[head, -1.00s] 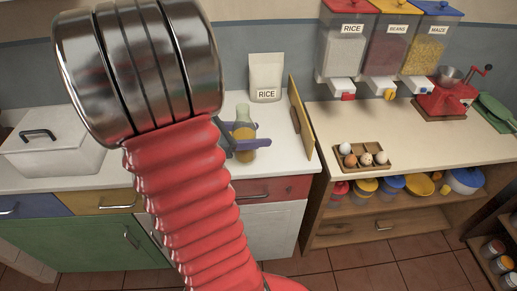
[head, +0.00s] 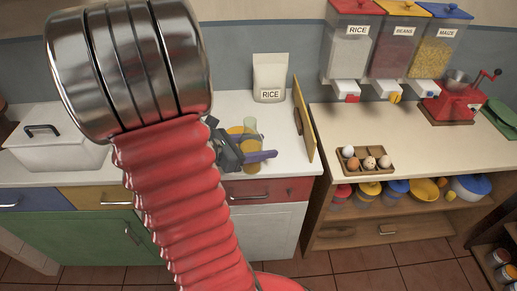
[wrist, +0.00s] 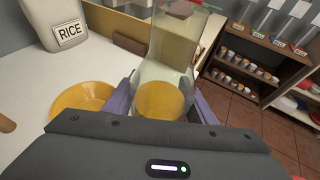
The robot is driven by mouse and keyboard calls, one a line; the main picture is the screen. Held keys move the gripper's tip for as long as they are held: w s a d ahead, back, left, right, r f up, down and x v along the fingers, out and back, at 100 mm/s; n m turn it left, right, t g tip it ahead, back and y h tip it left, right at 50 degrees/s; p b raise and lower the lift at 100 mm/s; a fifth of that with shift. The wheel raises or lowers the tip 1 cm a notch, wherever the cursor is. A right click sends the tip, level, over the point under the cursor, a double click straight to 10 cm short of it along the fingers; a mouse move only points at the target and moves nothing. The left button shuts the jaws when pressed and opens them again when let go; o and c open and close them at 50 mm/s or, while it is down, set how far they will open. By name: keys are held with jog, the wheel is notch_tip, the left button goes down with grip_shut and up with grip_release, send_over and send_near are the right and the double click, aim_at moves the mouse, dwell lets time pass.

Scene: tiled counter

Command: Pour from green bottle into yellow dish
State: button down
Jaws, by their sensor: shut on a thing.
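The green bottle (head: 250,127) is clear greenish glass with yellow contents low inside. It also shows in the wrist view (wrist: 172,52), where its lower end is partly hidden by my gripper. My gripper (head: 256,156) has purple fingers shut around the bottle's body; it shows in the wrist view too (wrist: 162,100). The bottle looks about upright in the head view. The yellow dish (wrist: 80,97) rests on the white counter, to the left of the bottle in the wrist view. In the head view the dish (head: 236,131) is mostly hidden behind my gripper and the bottle.
A white rice bag (head: 270,78) stands at the back of the counter. A yellowish upright board (head: 303,115) edges its right side. A white lidded box (head: 55,148) is at the left. An egg tray (head: 365,160) sits on the wooden counter at right.

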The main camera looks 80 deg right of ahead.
jog(key=shift+r, duration=0.15)
jog(key=shift+r+n+y, duration=0.2)
jog(key=shift+n+y, duration=0.3)
jog(key=shift+n, duration=0.1)
jog(key=shift+w+d+r+n+g+y, duration=0.1)
jog(key=shift+w+d+n+g+y, duration=0.2)
jog(key=shift+d, duration=0.45)
jog(key=shift+w+d+n+g+y, duration=0.1)
jog(key=shift+w+d+n+y, duration=0.3)
jog(key=shift+d, duration=0.3)
jog(key=shift+s+a+n+g+y, duration=0.2)
jog(key=shift+s+a+n+y, duration=0.15)
jog(key=shift+a+n, duration=0.25)
jog(key=shift+s+a+n+g+y, duration=0.2)
jog(key=shift+a+n+y, duration=0.15)
jog(key=shift+a+n, duration=0.25)
jog(key=shift+s+a+f+n+g+y, duration=0.25)
jog(key=shift+s+a+n+g+y, duration=0.1)
jog(key=shift+a+n, duration=0.2)
jog(key=shift+s+a+f+n+g+y, duration=0.25)
jog(key=shift+a+n+y, duration=0.1)
jog(key=shift+a+n, duration=0.15)
jog(key=shift+s+a+f+n+g+y, duration=0.3)
jog(key=shift+a+f+n+g+y, duration=0.35)
jog(key=shift+n, duration=0.5)
jog(key=shift+a+f+n+y, duration=0.15)
jog(key=shift+f+n+y, duration=0.1)
jog(key=shift+f+n, duration=0.25)
